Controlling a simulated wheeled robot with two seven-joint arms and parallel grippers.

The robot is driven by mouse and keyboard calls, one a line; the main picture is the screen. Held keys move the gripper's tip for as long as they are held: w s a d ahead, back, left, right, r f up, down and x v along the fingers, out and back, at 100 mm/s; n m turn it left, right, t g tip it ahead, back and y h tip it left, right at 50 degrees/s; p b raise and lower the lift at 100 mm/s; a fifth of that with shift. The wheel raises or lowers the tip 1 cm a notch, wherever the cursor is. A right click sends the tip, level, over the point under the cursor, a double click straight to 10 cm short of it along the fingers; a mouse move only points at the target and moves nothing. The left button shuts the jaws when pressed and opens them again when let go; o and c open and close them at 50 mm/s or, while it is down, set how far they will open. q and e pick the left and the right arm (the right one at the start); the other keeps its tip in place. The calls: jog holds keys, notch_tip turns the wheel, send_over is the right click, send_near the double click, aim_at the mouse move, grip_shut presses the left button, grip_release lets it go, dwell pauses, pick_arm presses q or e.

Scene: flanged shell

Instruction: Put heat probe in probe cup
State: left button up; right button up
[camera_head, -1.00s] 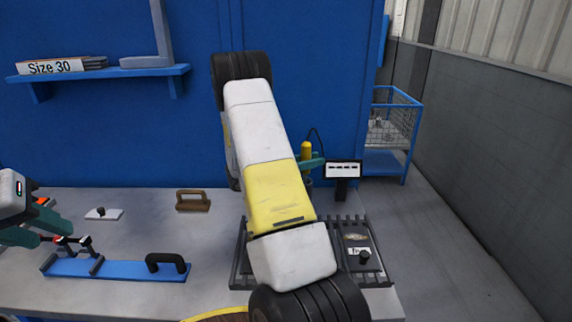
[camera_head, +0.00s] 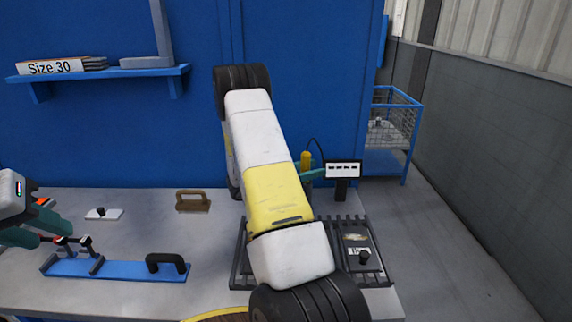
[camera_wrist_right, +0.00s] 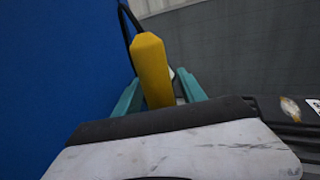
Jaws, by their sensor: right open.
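The heat probe is a yellow handle (camera_head: 305,160) with a dark cable, upright at the back right of the bench. In the right wrist view its yellow body (camera_wrist_right: 152,70) stands between my two teal fingers. My right gripper (camera_wrist_right: 160,95) is open around it; in the head view one teal finger (camera_head: 313,172) shows beside the probe. The probe cup is mostly hidden behind my right arm and finger, so I cannot tell how the probe's lower end sits in it. My left gripper (camera_head: 54,234) is open at the far left, near a blue fixture.
A small display (camera_head: 343,169) stands right beside the probe. A dark slatted rack (camera_head: 240,262) lies under my right arm. The blue wall is close behind.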

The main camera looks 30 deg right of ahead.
jog(key=w+a, duration=0.1)
jog(key=a, duration=1.1)
jog(key=s+a+r+m+g+y, duration=0.1)
jog(key=s+a+r+m+y, duration=0.4)
jog(key=s+r+m+y, duration=0.45)
jog(key=s+a+r+m+t+y, duration=0.3)
jog(key=s+a+r+t+y, duration=0.1)
jog(key=a, duration=0.4)
jog(key=s+a+r+m+t+y, duration=0.3)
jog(key=s+a+r+t+y, duration=0.2)
jog(key=s+a, duration=0.3)
jog(key=shift+s+a+m+y, duration=0.2)
jog(key=shift+a+m+y, duration=0.15)
jog(key=shift+a+y, duration=0.35)
jog(key=shift+d, duration=0.15)
